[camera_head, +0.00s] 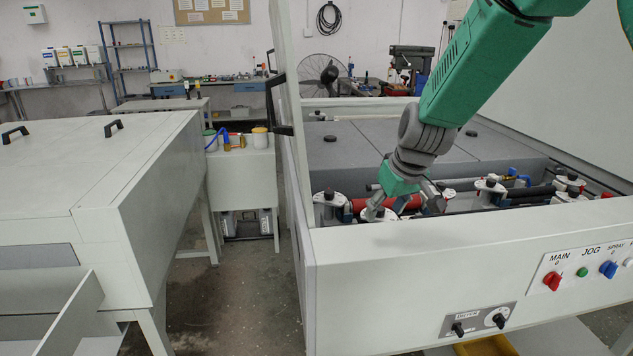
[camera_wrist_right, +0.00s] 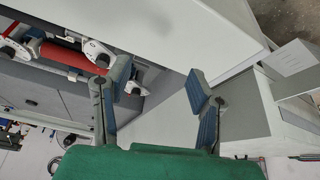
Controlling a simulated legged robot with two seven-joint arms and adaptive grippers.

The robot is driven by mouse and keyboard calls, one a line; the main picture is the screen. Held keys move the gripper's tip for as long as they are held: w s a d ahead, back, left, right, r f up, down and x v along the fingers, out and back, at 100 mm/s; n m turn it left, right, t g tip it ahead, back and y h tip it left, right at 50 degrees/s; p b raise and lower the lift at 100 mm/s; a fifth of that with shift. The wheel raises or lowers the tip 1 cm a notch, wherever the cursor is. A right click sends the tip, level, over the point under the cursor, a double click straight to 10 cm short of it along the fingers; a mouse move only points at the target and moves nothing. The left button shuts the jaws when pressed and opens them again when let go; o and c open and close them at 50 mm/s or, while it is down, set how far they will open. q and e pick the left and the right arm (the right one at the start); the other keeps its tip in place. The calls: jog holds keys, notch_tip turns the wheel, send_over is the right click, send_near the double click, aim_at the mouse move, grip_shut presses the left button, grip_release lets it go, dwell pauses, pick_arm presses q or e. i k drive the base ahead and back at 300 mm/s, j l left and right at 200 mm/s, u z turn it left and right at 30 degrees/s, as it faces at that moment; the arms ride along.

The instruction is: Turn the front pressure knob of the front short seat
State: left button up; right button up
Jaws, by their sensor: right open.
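White seats with black pressure knobs hold rollers inside the open machine. One seat (camera_head: 330,200) stands at the near left corner of the bay, left of my right gripper. I cannot tell for sure which seat is the front short one. My right gripper (camera_head: 392,208) is over the near edge of the bay, fingers pointing down, apart from that left seat. In the right wrist view my open gripper (camera_wrist_right: 160,82) has nothing between its fingers. White seats with knobs (camera_wrist_right: 98,50) show to its left, and the left finger partly covers one. My left gripper is out of view.
A red roller (camera_wrist_right: 65,57) lies between seats. The white front wall (camera_head: 470,245) of the machine rises before the bay and carries switches (camera_head: 552,281). A raised cover panel (camera_head: 287,120) stands at the left. Another white cabinet (camera_head: 90,180) lies beyond the aisle.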

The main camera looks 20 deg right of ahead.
aim_at(331, 198)
jog(key=i, duration=0.9)
